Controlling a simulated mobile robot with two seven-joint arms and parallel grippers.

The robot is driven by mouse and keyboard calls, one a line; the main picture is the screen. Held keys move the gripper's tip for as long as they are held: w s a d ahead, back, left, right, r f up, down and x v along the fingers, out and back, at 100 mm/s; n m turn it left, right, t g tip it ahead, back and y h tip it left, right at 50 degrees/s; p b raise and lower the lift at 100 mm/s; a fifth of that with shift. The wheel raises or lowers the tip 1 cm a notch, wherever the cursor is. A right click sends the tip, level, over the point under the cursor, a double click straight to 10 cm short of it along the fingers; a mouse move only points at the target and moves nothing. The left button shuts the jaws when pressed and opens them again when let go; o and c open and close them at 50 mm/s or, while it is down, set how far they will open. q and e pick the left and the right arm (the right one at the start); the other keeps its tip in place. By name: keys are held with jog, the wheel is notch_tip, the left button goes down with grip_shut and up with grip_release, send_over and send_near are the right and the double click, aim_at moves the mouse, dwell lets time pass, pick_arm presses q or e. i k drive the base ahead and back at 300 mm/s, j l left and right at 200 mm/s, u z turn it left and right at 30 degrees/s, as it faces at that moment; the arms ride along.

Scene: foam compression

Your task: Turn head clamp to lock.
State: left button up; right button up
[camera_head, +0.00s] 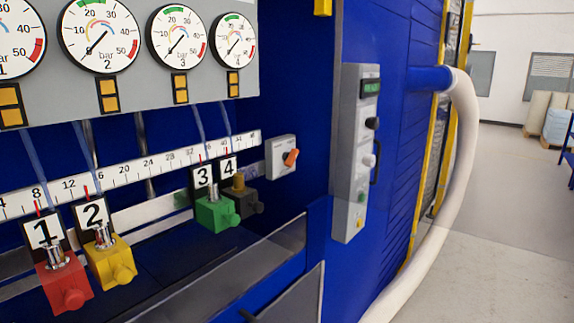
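A small grey box (280,160) with an orange rotary knob (291,157) is fixed on the blue machine, right of the number scale. The orange knob points up and to the right. No label reading head clamp is visible, so I cannot tell for certain that this knob is it. Coloured blocks stand on the rail at left: red 1 (66,285), yellow 2 (112,263), green 3 (216,214) and black 4 (243,200). Neither of my grippers is in view.
Pressure gauges (100,38) line a grey panel above the scale (150,163). A grey control panel (357,150) with knobs and a display stands right of the box. A thick white hose (463,150) curves down at right. Grey floor (505,200) lies open beyond.

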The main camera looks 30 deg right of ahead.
aim_at(289, 158)
jog(key=l+z, duration=0.35)
jog(key=l, duration=0.4)
jog(key=i+l+z, duration=0.1)
jog(key=l+z, duration=0.25)
jog(key=l, duration=0.4)
